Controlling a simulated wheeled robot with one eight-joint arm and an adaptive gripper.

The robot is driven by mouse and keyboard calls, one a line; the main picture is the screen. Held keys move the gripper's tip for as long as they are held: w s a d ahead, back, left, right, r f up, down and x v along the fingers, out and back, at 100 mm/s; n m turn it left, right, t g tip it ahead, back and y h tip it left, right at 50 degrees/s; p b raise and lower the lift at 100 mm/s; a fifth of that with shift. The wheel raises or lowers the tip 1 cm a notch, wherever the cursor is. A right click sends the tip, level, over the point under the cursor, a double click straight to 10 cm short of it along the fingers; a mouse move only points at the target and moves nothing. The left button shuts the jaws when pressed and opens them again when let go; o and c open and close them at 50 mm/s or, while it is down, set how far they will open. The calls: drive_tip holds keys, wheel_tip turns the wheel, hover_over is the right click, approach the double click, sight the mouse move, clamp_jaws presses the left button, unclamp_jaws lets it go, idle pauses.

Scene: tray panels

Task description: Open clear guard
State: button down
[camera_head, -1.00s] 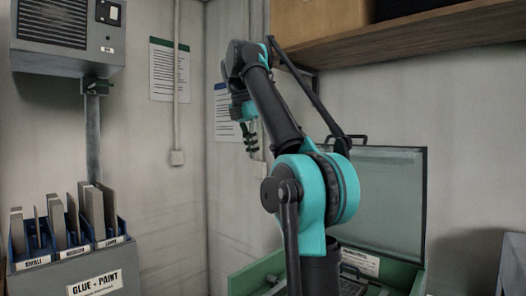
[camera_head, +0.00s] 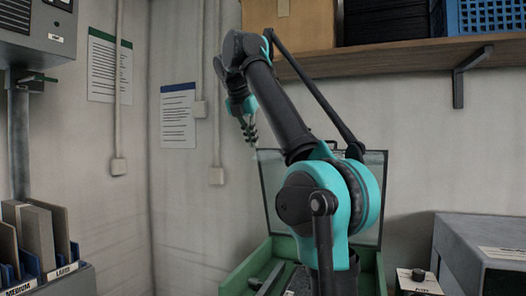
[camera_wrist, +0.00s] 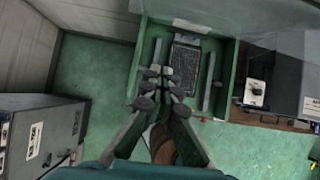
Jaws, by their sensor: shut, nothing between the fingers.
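The clear guard (camera_head: 375,200) is a see-through panel with a dark frame and a handle on its top edge. It stands raised and nearly upright at the back of an open green box (camera_head: 238,282). My arm hides much of its middle. My gripper (camera_head: 250,133) hangs up and to the left of the panel, apart from it, empty. In the wrist view my gripper (camera_wrist: 155,80) has its fingertips together and overlaps the front of the green box (camera_wrist: 138,62), which holds a dark textured plate (camera_wrist: 187,65) between grey bars.
A shelf (camera_head: 400,58) with boxes and a blue crate (camera_head: 490,17) runs above. A grey machine (camera_head: 480,250) and a small switch box (camera_head: 418,281) stand at right. A grey cabinet (camera_wrist: 40,130) stands at left, with open green floor (camera_wrist: 95,75) between it and the box.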

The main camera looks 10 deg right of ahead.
sight(263, 157)
drive_tip(key=w+d+f, duration=0.1)
drive_tip(key=w+f, duration=0.1)
drive_tip(key=w+d+f, duration=0.3)
drive_tip(key=w+f, duration=0.1)
drive_tip(key=f, duration=0.1)
drive_tip(key=shift+w+d, duration=0.2)
drive_tip(key=shift+w, duration=0.1)
drive_tip(key=shift+w+d+r, duration=0.25)
drive_tip(key=shift+w+d, duration=0.1)
drive_tip(key=shift+w, duration=0.15)
